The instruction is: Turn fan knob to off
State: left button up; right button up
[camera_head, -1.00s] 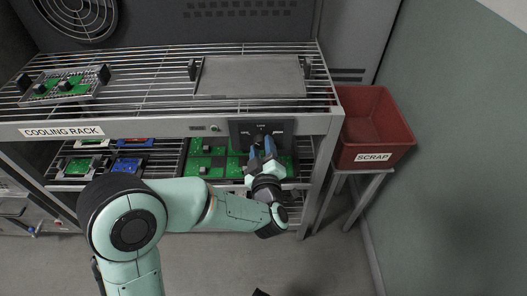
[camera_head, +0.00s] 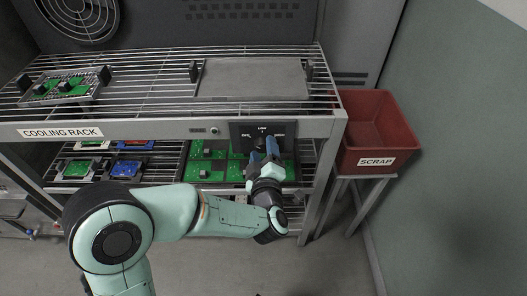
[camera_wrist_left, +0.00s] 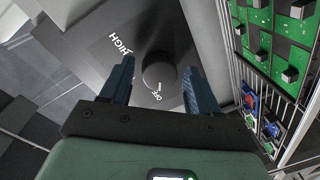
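The fan knob (camera_wrist_left: 159,71) is a round dark knob on a dark control panel (camera_wrist_left: 110,50). The wrist view shows the labels HIGH and OFF; a small pale mark on the knob appears to face OFF. My left gripper (camera_wrist_left: 159,68) is open, with one blue finger on each side of the knob and a visible gap at each side. In the head view, my left gripper (camera_head: 265,146) is at the panel (camera_head: 240,130) on the rack's front and partly hides the knob. My right gripper is not in view.
The cooling rack (camera_head: 130,129) has wire shelves holding green and blue circuit boards. A flat grey tray (camera_head: 252,77) lies on top. A red scrap bin (camera_head: 378,120) stands to the right. A round fan grille (camera_head: 78,12) is at the back left.

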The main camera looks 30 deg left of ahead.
pick_arm(q)
jog(key=shift+s, duration=0.1)
jog(key=v, duration=1.3)
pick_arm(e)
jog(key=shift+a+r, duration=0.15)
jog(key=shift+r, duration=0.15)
pick_arm(q)
jog(key=shift+s, duration=0.1)
